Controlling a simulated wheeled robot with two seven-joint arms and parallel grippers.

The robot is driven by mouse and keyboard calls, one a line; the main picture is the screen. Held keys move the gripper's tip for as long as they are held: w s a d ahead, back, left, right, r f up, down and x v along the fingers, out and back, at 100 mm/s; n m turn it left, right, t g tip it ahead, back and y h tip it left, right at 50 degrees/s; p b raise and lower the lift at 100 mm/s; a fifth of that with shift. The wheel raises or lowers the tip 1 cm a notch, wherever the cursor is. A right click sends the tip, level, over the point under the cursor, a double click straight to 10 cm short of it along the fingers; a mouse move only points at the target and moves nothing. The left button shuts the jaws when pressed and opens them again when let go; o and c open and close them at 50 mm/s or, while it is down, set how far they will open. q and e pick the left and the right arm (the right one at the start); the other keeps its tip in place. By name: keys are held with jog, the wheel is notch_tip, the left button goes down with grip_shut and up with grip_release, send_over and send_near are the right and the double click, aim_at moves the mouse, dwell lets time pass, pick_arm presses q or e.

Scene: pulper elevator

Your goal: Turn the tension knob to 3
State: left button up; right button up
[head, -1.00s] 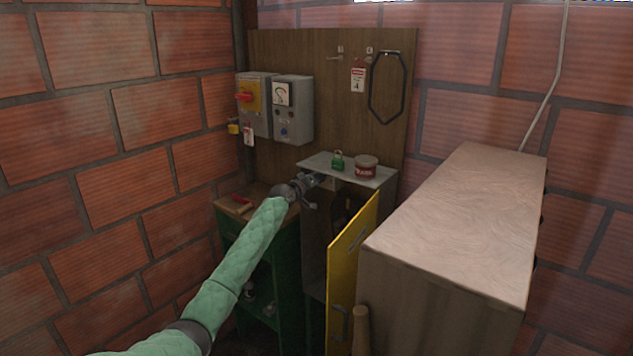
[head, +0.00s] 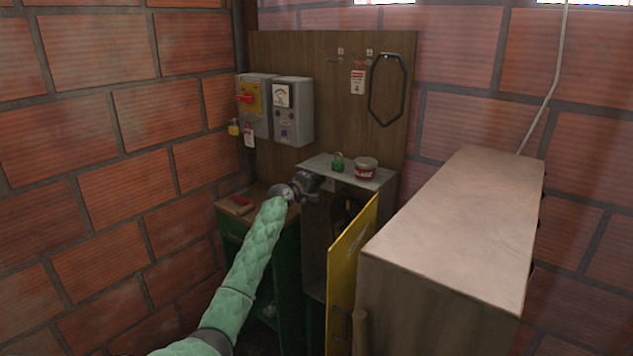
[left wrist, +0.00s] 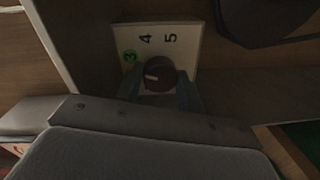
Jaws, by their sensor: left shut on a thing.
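The dark round tension knob (left wrist: 158,72) sits on a white scale plate (left wrist: 185,40) in the left wrist view. The plate shows a 3 in a green circle, a 4 and a 5. The knob's pale pointer mark points left, a little below the green 3. My left gripper (left wrist: 160,92) is shut on the knob, with one finger on each side of it. In the head view my left gripper (head: 318,181) is at the upper front of the grey cabinet (head: 313,235) and hides the knob. My right gripper is not in view.
A yellow door (head: 350,270) stands open on the cabinet. A green padlock (head: 338,162) and a red-and-white tin (head: 365,168) stand on its top. A large wooden box (head: 455,230) is at the right. A green bench (head: 275,245) is at the left.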

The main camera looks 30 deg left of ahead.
pick_arm(q)
jog(key=shift+a, duration=0.1)
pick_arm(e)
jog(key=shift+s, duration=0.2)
pick_arm(q)
jog(key=o, duration=1)
jog(key=shift+s+f, duration=0.1)
jog(key=shift+s, duration=0.15)
jog(key=shift+s+a+r+b, duration=0.1)
jog(key=shift+s+b, duration=0.3)
jog(key=shift+s, duration=0.8)
jog(key=shift+s+a+r+b, duration=0.15)
jog(key=shift+s+b, duration=0.3)
jog(key=shift+s, duration=0.8)
jog(key=shift+s+a+r+b, duration=0.1)
jog(key=shift+s+b, duration=0.3)
jog(key=shift+s, duration=0.8)
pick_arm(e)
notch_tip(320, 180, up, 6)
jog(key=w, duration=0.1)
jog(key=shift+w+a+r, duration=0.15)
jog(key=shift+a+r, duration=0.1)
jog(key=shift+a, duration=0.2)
pick_arm(q)
jog(key=shift+f, duration=0.15)
